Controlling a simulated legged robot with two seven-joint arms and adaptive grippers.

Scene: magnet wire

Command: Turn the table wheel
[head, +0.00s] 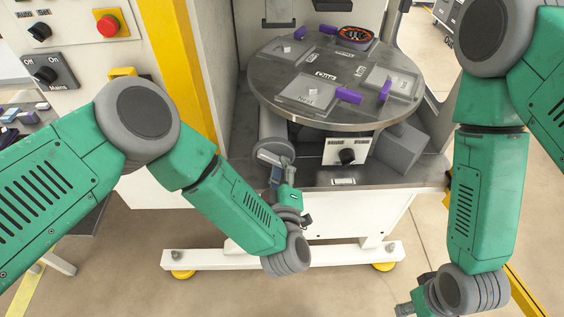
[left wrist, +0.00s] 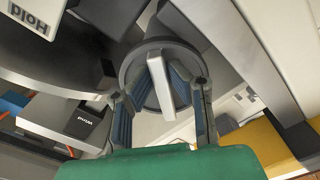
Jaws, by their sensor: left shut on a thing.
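The table wheel (head: 274,148) is a grey round wheel on a thick shaft, under the left front of the round turntable (head: 330,113). In the left wrist view the wheel (left wrist: 128,72) is a dark disc with a light grey bar (left wrist: 160,88) across its face. My left gripper (head: 278,174) reaches the wheel from the front. Its two blue-padded fingers (left wrist: 162,103) lie on either side of the bar and are shut on the wheel. My right gripper (head: 408,307) is low at the bottom right, away from the wheel, and its fingers are hard to make out.
Clear fixtures and purple clamps (head: 349,95) sit on the turntable. A white box with a black knob (head: 347,156) is right of the wheel. A yellow-edged panel with a red button (head: 108,26) stands left. The cabinet floor (head: 400,175) in front is mostly bare.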

